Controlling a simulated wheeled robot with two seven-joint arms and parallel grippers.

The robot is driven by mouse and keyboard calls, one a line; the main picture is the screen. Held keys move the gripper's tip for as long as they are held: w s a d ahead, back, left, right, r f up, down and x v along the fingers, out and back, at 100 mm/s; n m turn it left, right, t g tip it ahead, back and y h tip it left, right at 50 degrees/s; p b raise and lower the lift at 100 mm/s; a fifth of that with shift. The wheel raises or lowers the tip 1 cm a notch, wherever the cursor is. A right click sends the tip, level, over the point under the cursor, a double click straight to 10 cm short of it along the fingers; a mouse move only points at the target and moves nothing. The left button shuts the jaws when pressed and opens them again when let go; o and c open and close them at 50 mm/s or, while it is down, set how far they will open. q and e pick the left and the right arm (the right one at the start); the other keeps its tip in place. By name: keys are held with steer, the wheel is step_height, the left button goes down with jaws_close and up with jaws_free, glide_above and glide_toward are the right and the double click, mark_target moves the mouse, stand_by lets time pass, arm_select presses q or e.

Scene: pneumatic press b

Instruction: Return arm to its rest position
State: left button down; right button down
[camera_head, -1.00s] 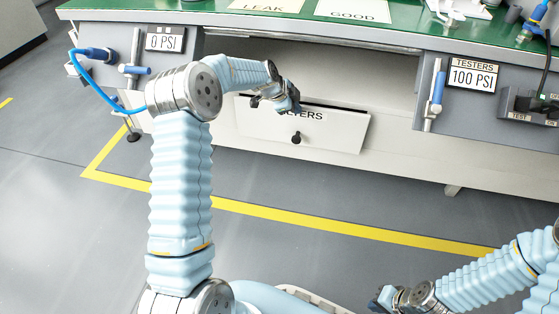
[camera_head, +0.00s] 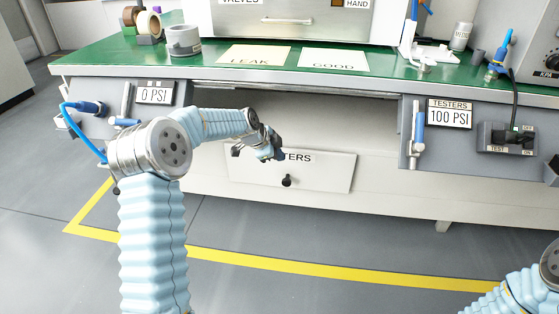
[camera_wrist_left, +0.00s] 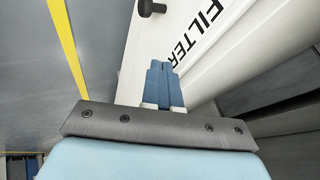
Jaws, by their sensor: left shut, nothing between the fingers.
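My left arm rises from the bottom left in the head view and bends to the right at a grey joint (camera_head: 150,148). Its gripper (camera_head: 270,153) is in front of the bench, at the upper left of the white drawer front (camera_head: 318,172) marked as filters. In the left wrist view the blue fingers (camera_wrist_left: 162,85) are together with nothing between them, and the drawer front (camera_wrist_left: 205,45) lies beyond them. I cannot tell whether they touch it. Part of my right arm (camera_head: 530,292) shows at the bottom right; its gripper is out of the frame.
The green bench (camera_head: 120,55) holds a LEAK card (camera_head: 253,55), a GOOD card (camera_head: 333,60) and a grey roll (camera_head: 184,40). A 0 PSI sign (camera_head: 153,93) and a TESTERS 100 PSI sign (camera_head: 449,113) are on its front. The floor between my arms is clear, crossed by yellow tape (camera_head: 330,274).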

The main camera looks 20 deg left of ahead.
arm_select(q)
steer(key=v, duration=0.7)
steer(key=s+d+f+n+g, duration=0.1)
steer(key=s+d+f+n, duration=0.4)
steer(key=f, duration=0.5)
steer(key=s+d+f+n+g, duration=0.2)
steer(key=s+d+f, duration=0.3)
steer(key=s+f, duration=0.35)
steer(key=s+d+f+n+g, duration=0.1)
steer(key=s+d+f+n, duration=0.4)
steer(key=f, duration=0.5)
steer(key=s+d+f+n+g, duration=0.1)
steer(key=s+d+f+n, duration=0.1)
steer(key=s, duration=0.5)
steer(key=s+d+f+n+g, duration=0.1)
steer(key=s+d+f, duration=0.1)
steer(key=s, duration=0.5)
step_height(320, 180, up, 12)
steer(key=s+d+h+p, duration=0.1)
steer(key=p, duration=1.2)
steer(key=shift+s+n, duration=0.15)
steer(key=shift+n, duration=0.25)
